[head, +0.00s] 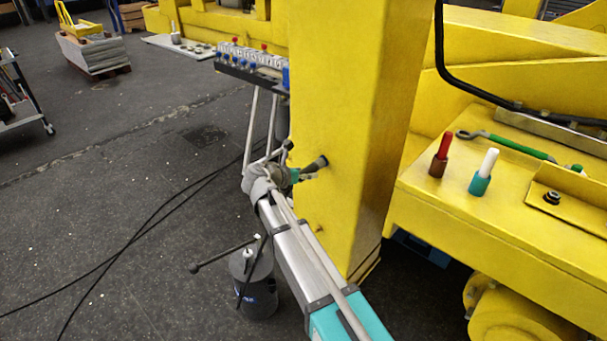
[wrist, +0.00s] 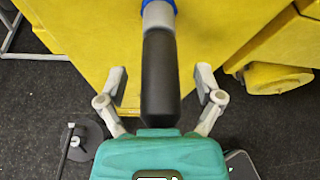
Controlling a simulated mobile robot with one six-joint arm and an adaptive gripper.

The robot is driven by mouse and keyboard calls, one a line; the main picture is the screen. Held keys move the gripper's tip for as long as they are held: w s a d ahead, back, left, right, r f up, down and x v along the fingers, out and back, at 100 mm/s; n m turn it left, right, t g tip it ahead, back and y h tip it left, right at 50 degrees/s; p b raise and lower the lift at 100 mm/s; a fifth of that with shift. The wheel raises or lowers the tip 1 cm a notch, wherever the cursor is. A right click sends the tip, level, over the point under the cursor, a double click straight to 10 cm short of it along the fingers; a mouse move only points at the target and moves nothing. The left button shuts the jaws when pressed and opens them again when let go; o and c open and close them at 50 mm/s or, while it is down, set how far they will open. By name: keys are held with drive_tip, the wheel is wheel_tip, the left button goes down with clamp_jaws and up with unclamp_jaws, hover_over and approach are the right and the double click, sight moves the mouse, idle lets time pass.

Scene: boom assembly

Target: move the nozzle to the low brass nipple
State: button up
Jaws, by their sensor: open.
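The nozzle shows in the wrist view as a black cylinder (wrist: 160,80) with a grey front part and a blue ring at the yellow column. In the head view its dark end (head: 318,163) stands against the column's face. My gripper (head: 309,176) is at the nozzle, its palm close behind it. In the wrist view my gripper (wrist: 160,83) has its fingers spread on both sides of the nozzle, with gaps, not touching it. A small brass-coloured stub, likely the low brass nipple (head: 319,230), is lower on the column. It cannot be made out in the wrist view.
The yellow column (head: 345,90) stands before my arm. A grey bucket with a lever handle (head: 257,290) is on the floor below. A valve rack (head: 250,65) is behind the arm. Red and white-topped pegs (head: 440,155) stand on the right yellow ledge. Cables lie on the left floor.

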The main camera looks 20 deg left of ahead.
clamp_jaws()
idle(0.6)
drive_tip(key=shift+s+a, duration=0.2)
drive_tip(key=shift+s, duration=0.3)
drive_tip(key=shift+s+a, duration=0.2)
drive_tip(key=shift+s, duration=0.3)
idle(0.4)
drive_tip(key=shift+s+a, duration=0.15)
drive_tip(key=shift+s, duration=0.15)
drive_tip(key=shift+s+a, duration=0.25)
drive_tip(key=shift+s, duration=0.4)
drive_tip(key=shift+s+a, duration=0.1)
drive_tip(key=shift+s, duration=0.2)
drive_tip(key=shift+s, duration=0.1)
